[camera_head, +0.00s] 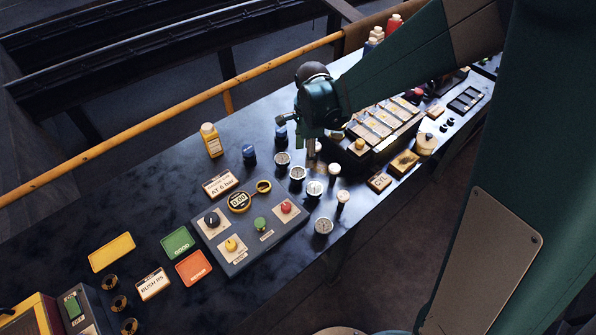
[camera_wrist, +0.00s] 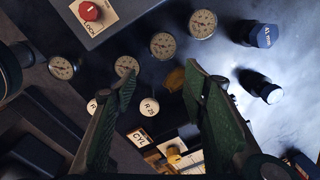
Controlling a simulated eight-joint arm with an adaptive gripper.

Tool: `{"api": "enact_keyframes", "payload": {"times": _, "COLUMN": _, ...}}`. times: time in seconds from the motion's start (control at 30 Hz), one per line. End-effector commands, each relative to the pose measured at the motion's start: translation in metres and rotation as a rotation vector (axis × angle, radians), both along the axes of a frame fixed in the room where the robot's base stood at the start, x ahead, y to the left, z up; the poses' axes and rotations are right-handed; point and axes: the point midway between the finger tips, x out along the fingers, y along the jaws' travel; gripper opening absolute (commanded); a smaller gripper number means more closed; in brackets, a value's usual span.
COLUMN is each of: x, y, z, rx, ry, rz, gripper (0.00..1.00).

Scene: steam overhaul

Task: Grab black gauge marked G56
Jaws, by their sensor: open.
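Several round gauges with pale dials and dark rims stand in a row beside the control panel. In the head view they are a far gauge (camera_head: 283,159), a second (camera_head: 297,174), a third (camera_head: 314,189) and a near one (camera_head: 323,227). The wrist view shows the same row: gauges (camera_wrist: 203,24), (camera_wrist: 163,46), (camera_wrist: 126,66) and (camera_wrist: 61,68). I cannot read G56 on any of them. My gripper (camera_wrist: 160,78) is open and empty, with its fingers apart below the row in the wrist view. In the head view my wrist hides much of it.
The control panel (camera_head: 246,241) has a red knob (camera_head: 286,207). White-topped pieces, one marked R 25 (camera_wrist: 149,107), stand close to the gripper.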

Motion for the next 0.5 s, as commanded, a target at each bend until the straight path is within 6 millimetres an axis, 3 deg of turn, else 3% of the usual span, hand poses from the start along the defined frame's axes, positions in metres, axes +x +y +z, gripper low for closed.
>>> {"api": "enact_keyframes", "payload": {"times": 0.2, "x": 0.005, "y": 0.023, "z": -0.031, "rx": -0.01, "ry": 0.04, "rz": -0.095, "gripper": 0.43}}
{"api": "enact_keyframes", "payload": {"times": 0.5, "x": 0.006, "y": 0.034, "z": -0.049, "rx": -0.019, "ry": 0.062, "rz": -0.154, "gripper": 0.43}}
